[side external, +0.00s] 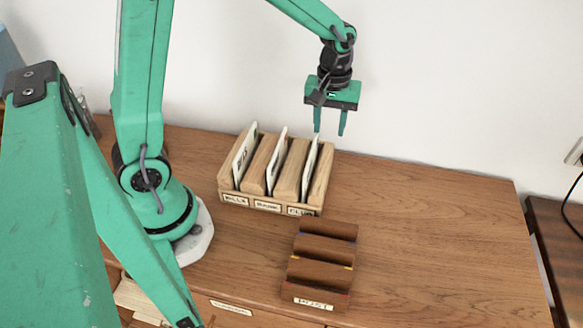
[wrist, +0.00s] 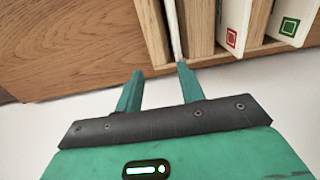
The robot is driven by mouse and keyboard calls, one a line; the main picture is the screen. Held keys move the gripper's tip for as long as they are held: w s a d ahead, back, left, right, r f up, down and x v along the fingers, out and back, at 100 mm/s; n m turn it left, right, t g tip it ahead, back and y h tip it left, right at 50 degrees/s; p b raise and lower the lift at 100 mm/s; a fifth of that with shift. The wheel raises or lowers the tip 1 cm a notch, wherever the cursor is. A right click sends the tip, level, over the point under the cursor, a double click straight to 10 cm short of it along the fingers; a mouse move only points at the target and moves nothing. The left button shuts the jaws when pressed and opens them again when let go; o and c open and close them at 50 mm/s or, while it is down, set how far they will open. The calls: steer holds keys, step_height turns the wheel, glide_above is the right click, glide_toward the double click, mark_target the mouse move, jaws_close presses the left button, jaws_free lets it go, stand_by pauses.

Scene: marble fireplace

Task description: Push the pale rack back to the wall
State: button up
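The pale rack (side external: 264,207) is light wood with several upright slats, and stands on the brown desk close to the white wall. Its front has three labels, which seem to read BILLS, BANK and CLUB. White cards stand in its slots. Whether its back touches the wall is hidden in the side view. In the wrist view the pale rack (wrist: 200,35) fills the upper right, with card edges showing. My gripper (side external: 330,132) hangs above the rack's back right, near the wall, fingers down, open and empty. Its two parted fingers also show in the wrist view (wrist: 160,70).
A dark brown rack (side external: 322,268) labelled POST stands in front of the pale rack, its slots empty. The desk (side external: 430,225) is clear to the right. The white wall (side external: 450,80) runs along the back. A black cable (side external: 571,205) hangs at the far right.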

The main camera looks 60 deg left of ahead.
mark_target(327, 148)
steer(key=shift+f, duration=0.1)
steer(key=shift+s+f, duration=0.2)
steer(key=shift+f, duration=3.75)
steer(key=shift+c, duration=0.6)
steer(key=shift+r, duration=0.1)
steer(key=c, duration=0.7)
steer(key=shift+w, duration=0.15)
jaws_close()
